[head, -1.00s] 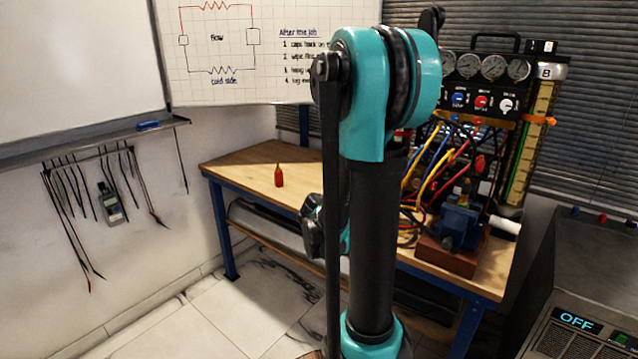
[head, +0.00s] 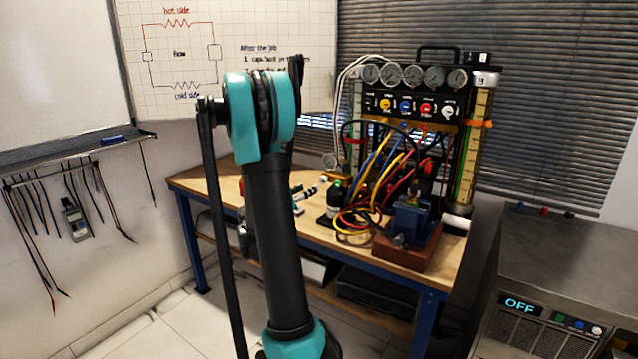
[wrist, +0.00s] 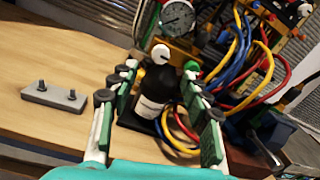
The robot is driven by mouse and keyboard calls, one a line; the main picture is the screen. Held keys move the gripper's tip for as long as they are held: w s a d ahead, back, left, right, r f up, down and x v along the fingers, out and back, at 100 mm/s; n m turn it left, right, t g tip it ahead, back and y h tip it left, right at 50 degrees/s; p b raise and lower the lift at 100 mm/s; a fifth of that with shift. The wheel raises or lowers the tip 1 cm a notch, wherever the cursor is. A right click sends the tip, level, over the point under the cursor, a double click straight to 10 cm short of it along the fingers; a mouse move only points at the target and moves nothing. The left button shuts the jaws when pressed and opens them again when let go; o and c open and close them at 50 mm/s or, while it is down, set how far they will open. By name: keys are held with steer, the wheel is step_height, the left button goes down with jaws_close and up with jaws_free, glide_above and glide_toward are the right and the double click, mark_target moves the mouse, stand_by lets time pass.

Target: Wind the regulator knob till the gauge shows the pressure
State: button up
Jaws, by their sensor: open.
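In the wrist view a round dial gauge (wrist: 178,17) with a white face stands at the top, above brass fittings. Its reading is too small to make out. A small white round knob-like part (wrist: 161,54) lies just below it; I cannot tell for sure whether it is the regulator knob. My gripper (wrist: 160,72) is open, its green-and-white fingers spread to either side of a black bottle (wrist: 157,84) with a pale label. No contact is clear. In the head view the gripper (head: 302,200) shows partly beside my arm, left of the bottle (head: 334,197). The small gauge (head: 329,160) is behind.
A manifold panel (head: 415,106) with several gauges and coloured knobs stands at the back of the bench. Red, blue and yellow hoses (head: 375,190) tangle right of the bottle. A blue vise-like device (head: 412,222) sits at front right. A grey block (wrist: 54,96) lies on bare wood at left.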

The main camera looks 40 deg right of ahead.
mark_target(321, 180)
steer(key=x, duration=0.9)
steer(key=shift+d, duration=0.1)
jaws_close()
